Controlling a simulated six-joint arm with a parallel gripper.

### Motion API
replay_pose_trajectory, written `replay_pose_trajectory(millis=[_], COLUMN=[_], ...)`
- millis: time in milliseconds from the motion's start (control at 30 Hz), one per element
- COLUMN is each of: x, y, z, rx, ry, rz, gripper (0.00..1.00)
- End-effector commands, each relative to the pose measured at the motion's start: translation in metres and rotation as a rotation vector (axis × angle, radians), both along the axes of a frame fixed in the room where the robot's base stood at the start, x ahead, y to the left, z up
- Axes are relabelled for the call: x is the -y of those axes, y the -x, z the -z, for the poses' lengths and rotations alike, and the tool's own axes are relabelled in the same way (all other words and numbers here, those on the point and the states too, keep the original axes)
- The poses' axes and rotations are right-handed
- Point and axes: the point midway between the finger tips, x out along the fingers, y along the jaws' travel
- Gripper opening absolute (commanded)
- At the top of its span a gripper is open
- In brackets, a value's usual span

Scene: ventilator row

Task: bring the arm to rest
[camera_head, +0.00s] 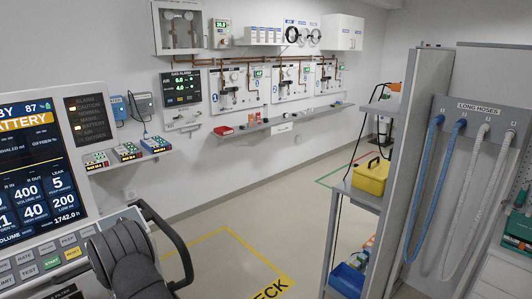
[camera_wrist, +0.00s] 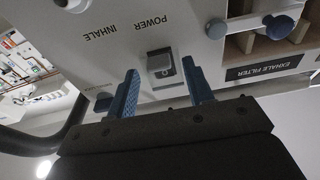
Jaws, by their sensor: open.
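In the wrist view my gripper (camera_wrist: 162,80) is open, its two blue fingers apart with nothing held between them. A power rocker switch (camera_wrist: 160,65) on the grey ventilator panel (camera_wrist: 125,45) shows in the gap between the fingers; whether they touch the panel cannot be told. The panel's lettering reads upside down here. In the head view my dark arm (camera_head: 125,262) is at the lower left, in front of the ventilator (camera_head: 45,235), and my gripper is hidden there.
The ventilator's screen (camera_head: 28,150) is lit. A black handle (camera_head: 172,240) curves beside my arm. A shelf unit with a yellow case (camera_head: 371,176) and a panel of long hoses (camera_head: 478,135) stand at the right. The middle floor (camera_head: 200,260) is clear. Knobs (camera_wrist: 216,28) stick out from the ventilator panel.

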Motion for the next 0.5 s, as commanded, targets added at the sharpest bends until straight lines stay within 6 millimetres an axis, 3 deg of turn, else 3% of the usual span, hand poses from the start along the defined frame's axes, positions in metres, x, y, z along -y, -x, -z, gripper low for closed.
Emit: replay_pose_trajectory(millis=[500], x=[0.010], y=[0.009], z=[-0.017], rx=[-0.182], ry=[0.210], rz=[0.000], gripper=[0.47])
